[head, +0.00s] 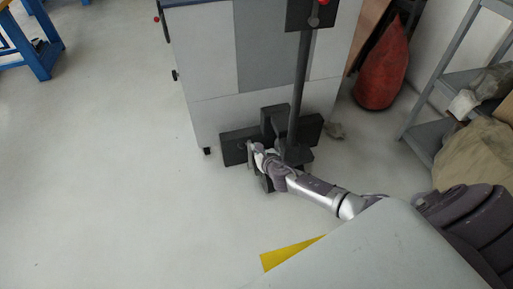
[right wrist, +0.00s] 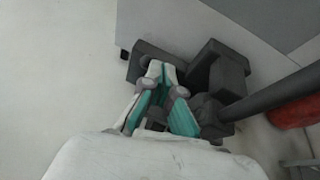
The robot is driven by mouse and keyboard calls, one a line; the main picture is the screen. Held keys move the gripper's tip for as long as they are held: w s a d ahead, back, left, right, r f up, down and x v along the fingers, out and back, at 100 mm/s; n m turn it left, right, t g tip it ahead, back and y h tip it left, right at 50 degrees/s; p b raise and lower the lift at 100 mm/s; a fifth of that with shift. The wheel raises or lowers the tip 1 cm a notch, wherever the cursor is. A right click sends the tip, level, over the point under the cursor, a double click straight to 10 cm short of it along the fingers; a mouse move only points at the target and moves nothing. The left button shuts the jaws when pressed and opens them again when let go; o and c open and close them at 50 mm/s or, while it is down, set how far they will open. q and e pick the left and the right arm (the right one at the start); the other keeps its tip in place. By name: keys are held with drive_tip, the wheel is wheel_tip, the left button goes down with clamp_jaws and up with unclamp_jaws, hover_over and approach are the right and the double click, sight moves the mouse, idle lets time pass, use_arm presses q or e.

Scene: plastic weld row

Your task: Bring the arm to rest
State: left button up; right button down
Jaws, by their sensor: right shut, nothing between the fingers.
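My right arm comes in from the right in the head view. Its gripper (head: 254,150) is in front of the black blocks of a stand's foot (head: 298,154). In the right wrist view the two fingers of my right gripper (right wrist: 163,70) come together at the tips, shut with nothing between them. Black blocks (right wrist: 215,70) lie just beyond and beside the fingers there. I cannot tell whether the fingers touch them. My left gripper is not in view.
A grey cabinet (head: 212,110) stands behind the stand's dark post (head: 300,90). A red sack (head: 383,70) and a metal shelf (head: 430,130) are at the right. A blue bench frame (head: 38,60) is at the far left. The pale floor (head: 110,190) is clear at left.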

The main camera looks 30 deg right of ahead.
idle(0.3)
drive_tip(key=s+a+f+m+g, duration=0.2)
drive_tip(key=s+a+m+g, duration=0.2)
drive_tip(key=s+m, duration=0.7)
drive_tip(key=s+a+f+m+g+y, duration=0.1)
drive_tip(key=s+a+f+m+g, duration=0.25)
drive_tip(key=s+m, duration=0.85)
drive_tip(key=s+a+f+m+g, duration=0.1)
drive_tip(key=s+a+m+g, duration=0.3)
drive_tip(key=s+m, duration=0.7)
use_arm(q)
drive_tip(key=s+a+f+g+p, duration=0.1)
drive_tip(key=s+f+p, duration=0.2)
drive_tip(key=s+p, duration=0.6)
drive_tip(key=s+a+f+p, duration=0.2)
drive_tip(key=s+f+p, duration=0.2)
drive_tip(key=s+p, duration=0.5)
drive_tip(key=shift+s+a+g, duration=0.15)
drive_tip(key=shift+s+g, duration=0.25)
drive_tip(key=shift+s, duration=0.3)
use_arm(e)
drive_tip(key=s+d+f, duration=0.1)
drive_tip(key=s+f, duration=0.3)
drive_tip(key=s, duration=0.5)
drive_tip(key=s+d+f, duration=0.1)
drive_tip(key=s+f, duration=0.2)
drive_tip(key=s, duration=0.7)
drive_tip(key=shift+s+d+f+g, duration=0.25)
drive_tip(key=shift+d+f+g, duration=0.1)
drive_tip(key=shift+g, duration=0.1)
